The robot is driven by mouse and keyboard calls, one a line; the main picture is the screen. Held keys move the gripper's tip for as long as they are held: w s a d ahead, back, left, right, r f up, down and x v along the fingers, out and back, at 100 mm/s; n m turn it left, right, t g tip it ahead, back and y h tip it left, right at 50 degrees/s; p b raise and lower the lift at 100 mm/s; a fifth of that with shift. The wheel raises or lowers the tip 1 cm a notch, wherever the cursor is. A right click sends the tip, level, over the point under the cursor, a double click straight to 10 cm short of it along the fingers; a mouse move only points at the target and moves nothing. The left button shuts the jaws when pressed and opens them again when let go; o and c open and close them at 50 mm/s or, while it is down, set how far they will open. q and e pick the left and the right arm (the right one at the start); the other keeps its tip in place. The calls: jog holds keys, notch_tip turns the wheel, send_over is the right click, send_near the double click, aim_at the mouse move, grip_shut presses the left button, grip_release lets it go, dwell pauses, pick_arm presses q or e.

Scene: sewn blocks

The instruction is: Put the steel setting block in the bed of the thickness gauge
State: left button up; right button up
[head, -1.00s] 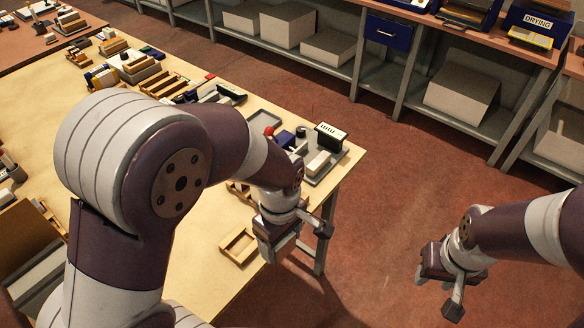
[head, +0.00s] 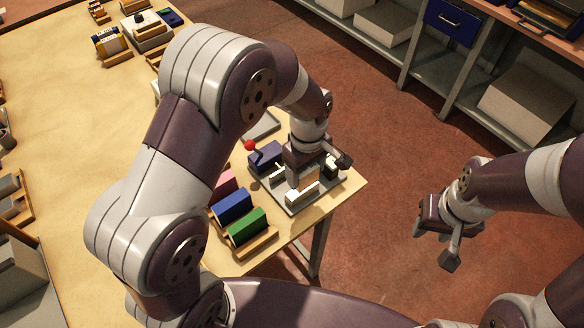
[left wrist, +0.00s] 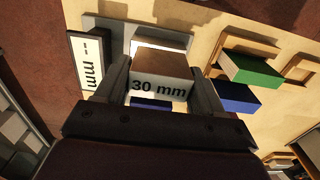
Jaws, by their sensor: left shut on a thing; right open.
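My left gripper (head: 305,178) is over the thickness gauge at the table's near right corner. In the left wrist view it (left wrist: 160,92) is shut on a block marked "30 mm" (left wrist: 160,88), which I take as the steel setting block. The gauge's grey base plate (head: 282,190) shows around the gripper, with a pale block-like part (head: 302,193) in front. A display panel marked "mm" (left wrist: 88,62) stands beside it. The gripper hides much of the bed, so I cannot tell whether the block touches it. My right gripper (head: 440,238) is open and empty, off the table.
Pink (head: 224,183), blue (head: 232,206) and green (head: 246,226) blocks sit in wooden holders left of the gauge. A dark blue part with a red knob (head: 250,145) is just behind. A grey tray (head: 262,126) lies farther back.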

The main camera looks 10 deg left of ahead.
pick_arm(q)
jog(key=w+a+f, duration=0.1)
jog(key=w+a, duration=0.1)
jog(key=w+a+f+p, duration=0.1)
jog(key=a+f, duration=0.1)
jog(key=shift+w+f, duration=0.1)
jog(key=shift+w, duration=0.3)
jog(key=f, duration=0.2)
jog(key=f+p, duration=0.1)
jog(key=shift+s+f, duration=0.25)
jog(key=shift+f, duration=0.25)
jog(key=shift+w+f, duration=0.1)
jog(key=shift+w, duration=0.1)
pick_arm(e)
jog(key=shift+w+d+r, duration=0.1)
jog(key=shift+w+r, duration=0.1)
jog(key=shift+r, duration=0.35)
jog(key=shift+w+r, duration=0.15)
jog(key=shift+r, duration=0.4)
pick_arm(q)
jog(key=o, duration=1.4)
jog(key=shift+s, duration=0.15)
pick_arm(e)
jog(key=shift+s, duration=0.1)
